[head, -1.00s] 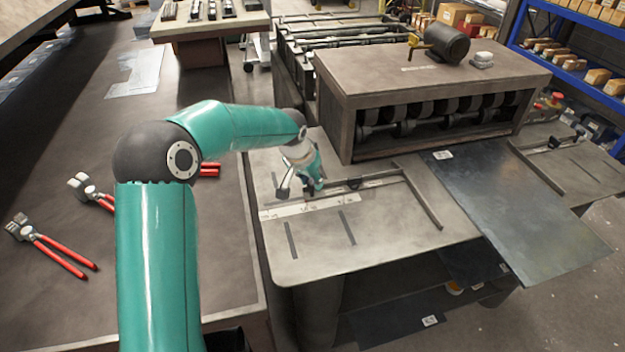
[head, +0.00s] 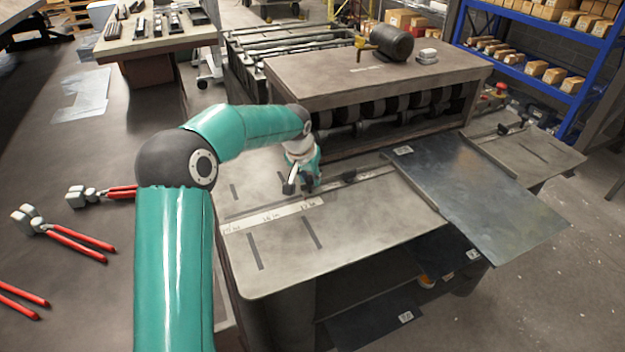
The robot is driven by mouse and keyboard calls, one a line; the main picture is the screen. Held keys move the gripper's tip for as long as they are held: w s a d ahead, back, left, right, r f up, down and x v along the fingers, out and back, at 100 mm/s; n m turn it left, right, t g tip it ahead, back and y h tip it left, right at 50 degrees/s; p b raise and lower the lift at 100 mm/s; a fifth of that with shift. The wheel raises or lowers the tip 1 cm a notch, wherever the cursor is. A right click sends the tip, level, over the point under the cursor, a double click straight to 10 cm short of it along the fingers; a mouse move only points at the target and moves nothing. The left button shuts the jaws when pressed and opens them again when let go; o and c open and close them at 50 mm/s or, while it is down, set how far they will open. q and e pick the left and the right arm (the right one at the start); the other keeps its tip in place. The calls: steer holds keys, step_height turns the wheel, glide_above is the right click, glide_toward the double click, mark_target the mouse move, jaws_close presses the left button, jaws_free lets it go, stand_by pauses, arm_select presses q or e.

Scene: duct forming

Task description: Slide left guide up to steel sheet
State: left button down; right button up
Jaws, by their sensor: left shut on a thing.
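The left guide (head: 407,190) is a narrow bar on the feed table, with a rod running left from it to my gripper. It lies along the left edge of the steel sheet (head: 485,190), with little or no gap visible; I cannot tell whether they touch along the full length. The sheet is dark and flat, with a white label, and overhangs the table front. My left gripper (head: 302,185) is shut on the guide's rod end above the printed scale, its fingers partly hidden. My right gripper is not in view.
The roller machine (head: 390,85) stands behind the feed table (head: 330,245), whose front left is clear. A second guide (head: 515,165) lies right of the sheet. Red-handled tools (head: 75,240) lie on the left bench. A blue shelf (head: 545,55) holds boxes.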

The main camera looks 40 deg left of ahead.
arm_select(q)
steer(key=shift+w+r, duration=0.15)
steer(key=shift+w, duration=0.05)
steer(key=c, duration=0.9)
jaws_free()
steer(key=shift+s, duration=0.1)
steer(key=v, duration=1.1)
steer(key=shift+s+d+r, duration=0.1)
steer(key=shift+s+r, duration=0.15)
steer(key=shift+r, duration=0.05)
